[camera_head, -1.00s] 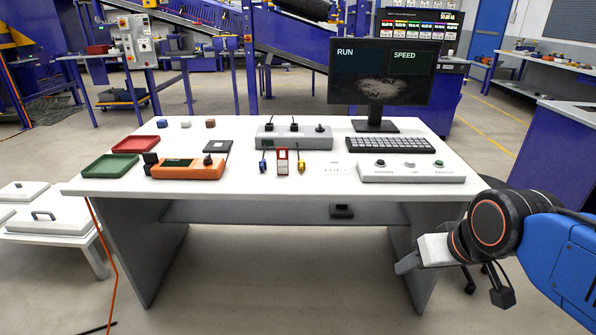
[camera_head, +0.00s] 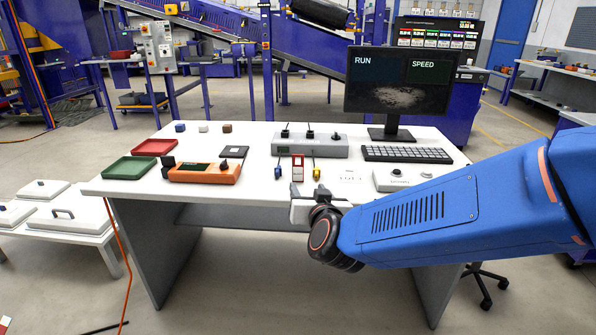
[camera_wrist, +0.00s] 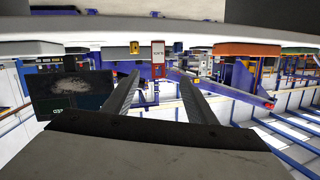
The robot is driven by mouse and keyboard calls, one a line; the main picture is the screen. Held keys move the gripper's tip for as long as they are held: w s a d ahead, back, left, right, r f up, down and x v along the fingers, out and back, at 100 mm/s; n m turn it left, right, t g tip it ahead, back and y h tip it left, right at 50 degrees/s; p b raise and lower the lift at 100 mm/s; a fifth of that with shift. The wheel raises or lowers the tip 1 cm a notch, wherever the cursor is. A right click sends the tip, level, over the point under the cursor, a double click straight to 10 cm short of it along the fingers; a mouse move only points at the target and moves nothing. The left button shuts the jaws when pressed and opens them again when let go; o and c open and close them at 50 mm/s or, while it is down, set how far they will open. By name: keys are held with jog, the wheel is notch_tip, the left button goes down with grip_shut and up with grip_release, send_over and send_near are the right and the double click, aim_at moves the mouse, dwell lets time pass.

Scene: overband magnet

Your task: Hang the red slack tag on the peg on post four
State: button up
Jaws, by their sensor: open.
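The red slack tag (camera_head: 297,169) is a small red and white piece near the middle of the white desk's front part, between a blue piece and a yellow one. It also shows in the wrist view (camera_wrist: 158,51), beyond the fingers and between them. My gripper (camera_head: 309,200) is at the desk's front edge, just in front of the tag in the head view. The wrist view shows its two dark fingers (camera_wrist: 160,80) wide apart with nothing between them. I cannot pick out post four or its peg among the blue posts behind.
On the desk (camera_head: 140,188) stand an orange device (camera_head: 205,173), a grey control box (camera_head: 322,150), a keyboard (camera_head: 405,154), a monitor (camera_head: 398,80) and a button box (camera_head: 396,180), partly hidden by my arm. Red (camera_head: 155,147) and green (camera_head: 130,168) trays lie left. A conveyor (camera_head: 225,27) runs behind.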

jog(key=a+f+t+h, duration=0.1)
jog(key=a+h, duration=0.1)
jog(key=m+t+h, duration=0.1)
jog(key=t+h, duration=0.1)
send_near(298, 166)
jog(key=shift+w+d+r, duration=0.15)
jog(key=shift+w, duration=0.45)
jog(key=shift+w+d+r, duration=0.15)
jog(key=shift+w, duration=0.45)
jog(key=shift+w+a+f, duration=0.1)
jog(key=shift+w, duration=1.35)
jog(key=shift+w+a+f, duration=0.1)
jog(key=shift+w+a, duration=0.05)
jog(key=shift+w, duration=1.35)
jog(key=shift+c, duration=0.4)
jog(key=c, duration=1.1)
jog(key=shift+o, duration=0.2)
